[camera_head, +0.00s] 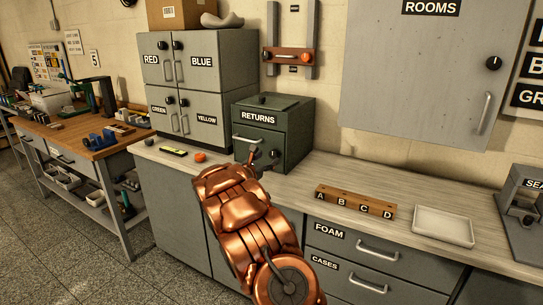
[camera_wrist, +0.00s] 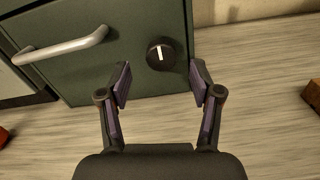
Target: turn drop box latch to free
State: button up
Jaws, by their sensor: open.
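The drop box (camera_head: 272,130) is a dark green metal box labelled RETURNS, standing on the counter in the head view. Its front shows in the wrist view (camera_wrist: 115,25), with a bar handle (camera_wrist: 65,47) at left. The latch (camera_wrist: 160,54) is a round black knob with a white mark that looks close to upright. My gripper (camera_wrist: 162,82) is open and empty, its two fingers to the left and right just below the knob in the picture, not gripping it. In the head view my copper arm hides part of the box's lower front, and the fingers are small there.
Grey lockers (camera_head: 200,85) labelled by colour stand left of the box. An orange object (camera_head: 200,157) and a yellow-black tool (camera_head: 173,151) lie on the counter to its left. A wooden A-D block (camera_head: 355,201) and a white tray (camera_head: 443,226) lie to the right.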

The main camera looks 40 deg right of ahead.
aim_at(273, 155)
jog(key=shift+x, duration=1.85)
jog(key=shift+s, duration=0.1)
jog(key=c, duration=1.1)
